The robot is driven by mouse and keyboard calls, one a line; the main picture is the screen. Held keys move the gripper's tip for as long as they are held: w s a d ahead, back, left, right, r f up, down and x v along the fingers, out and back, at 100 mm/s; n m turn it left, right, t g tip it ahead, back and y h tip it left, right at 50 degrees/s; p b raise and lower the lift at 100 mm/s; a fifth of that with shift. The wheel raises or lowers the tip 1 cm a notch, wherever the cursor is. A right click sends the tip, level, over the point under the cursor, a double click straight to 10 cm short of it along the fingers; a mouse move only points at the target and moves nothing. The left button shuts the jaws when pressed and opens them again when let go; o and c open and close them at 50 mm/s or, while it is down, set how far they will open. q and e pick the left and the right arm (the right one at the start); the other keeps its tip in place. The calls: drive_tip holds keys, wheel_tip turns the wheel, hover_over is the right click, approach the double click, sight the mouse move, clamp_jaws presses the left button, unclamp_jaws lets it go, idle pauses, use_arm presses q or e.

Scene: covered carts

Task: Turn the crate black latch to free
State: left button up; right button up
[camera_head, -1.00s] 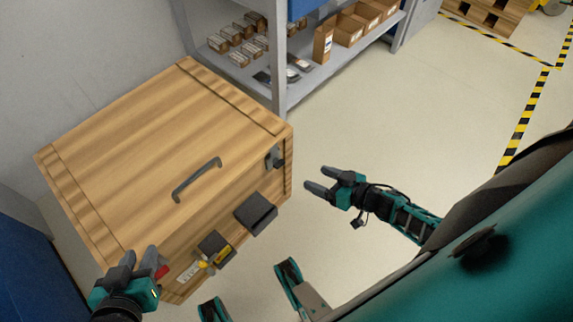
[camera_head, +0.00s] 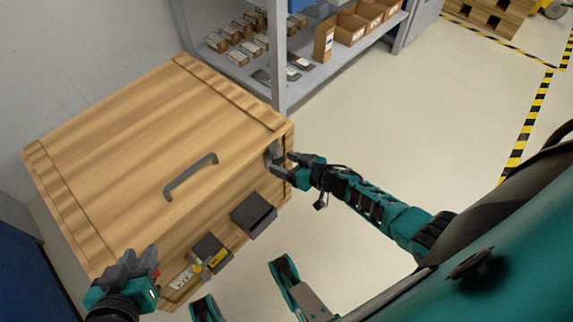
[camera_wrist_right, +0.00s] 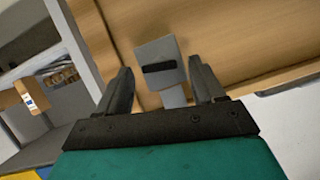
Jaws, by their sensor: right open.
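The wooden crate (camera_head: 120,150) stands at the left in the head view, lid closed. A small grey and black latch (camera_head: 274,152) sits on its front near the right corner. In the right wrist view the latch (camera_wrist_right: 160,64) is a pale grey block with a dark slot, with a grey stem below it. My right gripper (camera_head: 283,166) is at the latch, with its fingers open. In the wrist view these fingers (camera_wrist_right: 165,88) stand on either side of the latch stem, and contact cannot be told. My left gripper (camera_head: 140,256) is open at the crate's front left, near a small red part.
A grey handle (camera_head: 190,177) lies on the lid. A dark box (camera_head: 254,214) and a dark block with a yellow part (camera_head: 212,252) stick out from the crate's front. A grey shelf (camera_head: 330,65) with boxes stands behind.

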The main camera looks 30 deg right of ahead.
drive_tip(key=c, duration=1)
drive_tip(key=shift+h, duration=0.3)
drive_tip(key=shift+c, duration=0.3)
drive_tip(key=shift+a+n+p, duration=0.1)
drive_tip(key=shift+n+p, duration=0.25)
drive_tip(key=shift+n, duration=0.15)
drive_tip(key=o, duration=1.1)
drive_tip(key=shift+c, duration=0.2)
